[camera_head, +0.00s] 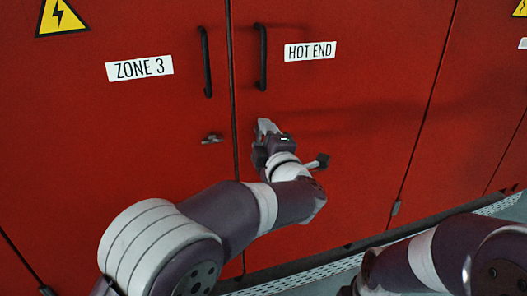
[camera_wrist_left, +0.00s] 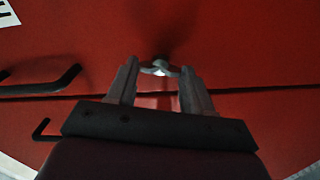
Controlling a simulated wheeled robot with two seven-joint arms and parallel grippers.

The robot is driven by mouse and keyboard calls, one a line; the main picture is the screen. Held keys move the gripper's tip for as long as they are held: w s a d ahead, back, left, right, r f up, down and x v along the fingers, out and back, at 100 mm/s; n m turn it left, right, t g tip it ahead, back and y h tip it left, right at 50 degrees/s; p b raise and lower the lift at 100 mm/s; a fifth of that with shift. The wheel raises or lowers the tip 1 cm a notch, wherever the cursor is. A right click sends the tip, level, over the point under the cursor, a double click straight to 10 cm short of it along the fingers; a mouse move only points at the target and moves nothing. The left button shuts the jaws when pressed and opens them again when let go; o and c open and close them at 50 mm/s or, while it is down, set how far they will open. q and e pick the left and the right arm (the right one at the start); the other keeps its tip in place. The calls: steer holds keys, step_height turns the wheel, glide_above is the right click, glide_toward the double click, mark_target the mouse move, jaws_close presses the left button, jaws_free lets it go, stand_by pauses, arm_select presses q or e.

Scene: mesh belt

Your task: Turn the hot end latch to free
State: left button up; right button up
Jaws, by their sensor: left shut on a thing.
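The red hot end door (camera_head: 350,95) carries the "HOT END" label (camera_head: 310,51) and a black vertical handle (camera_head: 261,57). My left gripper (camera_head: 266,130) is at this door, below the handle and just right of the seam. It hides the hot end latch in the head view. In the left wrist view the small grey latch (camera_wrist_left: 160,69) lies between the tips of my left gripper (camera_wrist_left: 160,80), which is shut on it. The latch's wings spread toward both fingers. My right gripper is not in view; only part of my right arm shows at the lower right.
The zone 3 door (camera_head: 110,130) stands to the left, with its own black handle (camera_head: 206,62) and a small grey latch (camera_head: 212,138). A perforated metal strip (camera_head: 300,280) runs along the floor at the cabinet's foot.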

arm_select(q)
steer(key=shift+f+n+b, duration=0.15)
steer(key=shift+n+b, duration=1.25)
steer(key=shift+r, duration=0.2)
steer(key=o, duration=1)
steer(key=shift+w, duration=0.1)
steer(key=shift+o, duration=0.2)
steer(key=v, duration=1.2)
steer(key=shift+s, duration=0.4)
